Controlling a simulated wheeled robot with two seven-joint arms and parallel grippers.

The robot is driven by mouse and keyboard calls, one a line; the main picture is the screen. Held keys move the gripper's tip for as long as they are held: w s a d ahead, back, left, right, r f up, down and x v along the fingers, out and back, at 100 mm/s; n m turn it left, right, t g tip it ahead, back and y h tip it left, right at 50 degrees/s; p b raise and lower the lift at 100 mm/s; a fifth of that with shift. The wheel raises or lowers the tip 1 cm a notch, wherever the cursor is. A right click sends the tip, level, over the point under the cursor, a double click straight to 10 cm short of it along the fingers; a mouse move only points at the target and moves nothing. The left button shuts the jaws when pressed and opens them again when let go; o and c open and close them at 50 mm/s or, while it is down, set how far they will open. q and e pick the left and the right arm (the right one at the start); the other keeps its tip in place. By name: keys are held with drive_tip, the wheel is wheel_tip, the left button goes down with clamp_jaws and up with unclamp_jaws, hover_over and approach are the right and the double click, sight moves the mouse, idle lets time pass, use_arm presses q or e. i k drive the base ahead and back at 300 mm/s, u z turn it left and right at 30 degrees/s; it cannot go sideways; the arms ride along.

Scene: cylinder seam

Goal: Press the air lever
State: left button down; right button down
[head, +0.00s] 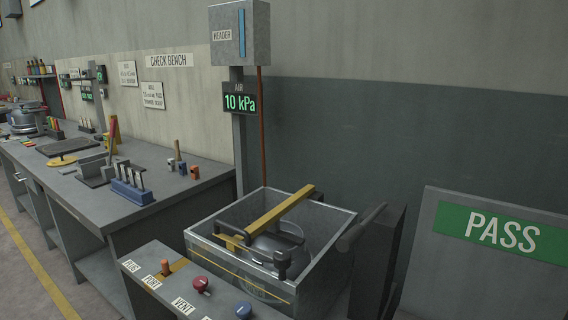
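A grey control panel (135,254) stands at the bottom, in front of a clear-walled tank. One label reads VENT (183,305); the other labels are small or cut off, so I cannot tell which control is the air lever. The AIR display (240,101) on the post reads 10 kPa in green. Neither of my grippers is in view.
The clear tank (325,245) holds a metal vessel (275,250) under a yellow bar (280,211). A dark upright block (385,240) stands right of it. A green PASS sign (503,232) is at the right. The check bench (200,188) with tools runs along the left wall.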

sight(346, 243)
drive_tip(key=u, duration=1.5)
drive_tip(key=k, duration=0.95)
drive_tip(key=z, duration=1.1)
drive_tip(key=i, duration=0.5)
